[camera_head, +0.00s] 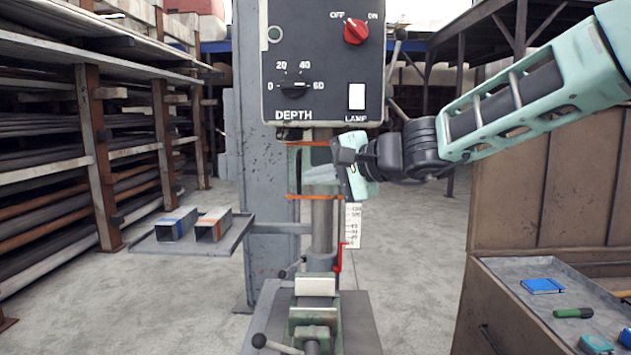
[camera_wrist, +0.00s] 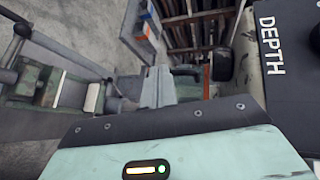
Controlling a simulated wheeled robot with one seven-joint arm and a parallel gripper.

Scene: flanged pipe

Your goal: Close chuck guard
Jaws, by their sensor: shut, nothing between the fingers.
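The chuck guard (camera_head: 293,172) is a clear shield with orange edges at top and bottom, below the drill press head. My gripper (camera_head: 308,177) is in front of or beside it, with its fingers pointing left across the guard's area. I cannot tell whether they touch it. In the wrist view my gripper (camera_wrist: 157,88) is shut and empty. An orange edge of the guard (camera_wrist: 206,82) shows just right of the fingertips there. My wrist hides the guard's right part in the head view, so its exact swing angle is unclear.
The control panel (camera_head: 325,65) is directly above. The vise (camera_head: 313,315) stands on the table below. A side tray (camera_head: 205,243) with two square tubes is at the left. A tool drawer (camera_head: 520,270) is at the right. A pipe rack (camera_head: 95,150) stands far left.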

